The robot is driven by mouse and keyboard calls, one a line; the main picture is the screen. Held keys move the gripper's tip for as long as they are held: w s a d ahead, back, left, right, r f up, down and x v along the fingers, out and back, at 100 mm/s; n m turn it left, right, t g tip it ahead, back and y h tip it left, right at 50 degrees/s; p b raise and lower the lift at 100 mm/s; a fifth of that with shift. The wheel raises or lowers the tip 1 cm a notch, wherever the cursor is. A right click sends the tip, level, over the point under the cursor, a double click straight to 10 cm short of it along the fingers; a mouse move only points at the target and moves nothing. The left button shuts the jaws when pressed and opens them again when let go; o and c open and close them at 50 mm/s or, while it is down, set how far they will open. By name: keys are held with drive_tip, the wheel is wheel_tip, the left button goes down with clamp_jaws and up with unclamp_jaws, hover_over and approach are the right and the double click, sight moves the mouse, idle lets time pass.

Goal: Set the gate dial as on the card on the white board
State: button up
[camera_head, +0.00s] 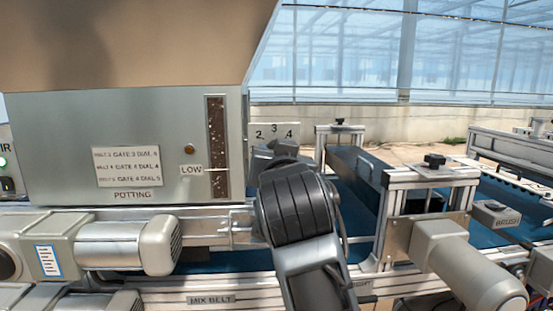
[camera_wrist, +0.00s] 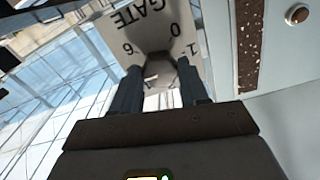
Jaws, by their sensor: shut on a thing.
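The gate dial's pale plate (camera_head: 261,131) stands at the right of the potting machine, with 2, 3 and 4 readable in the head view. In the wrist view the plate (camera_wrist: 186,27) appears upside down, with GATE, 0, 1 and 6 readable. My gripper (camera_wrist: 157,84) is shut on the grey dial knob (camera_wrist: 158,69), a finger on each side. In the head view my wrist hides most of the dial, and the pointer's setting cannot be told. No white board with a card is in view.
A printed label (camera_head: 128,167) with small GATE and DIAL lines is on the potting machine (camera_head: 60,130). A dark soil window (camera_head: 217,148) marked LOW is beside the dial. Blue belts (camera_head: 355,205), metal frames and motors (camera_head: 125,247) crowd the front and right.

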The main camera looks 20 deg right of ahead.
drive_tip(key=shift+f, duration=0.2)
drive_tip(key=o, duration=1.1)
drive_tip(key=shift+r, duration=0.1)
drive_tip(key=shift+c, duration=0.2)
drive_tip(key=v, duration=0.7)
drive_tip(key=shift+s+a+b, duration=0.15)
drive_tip(key=shift+s+b, duration=0.2)
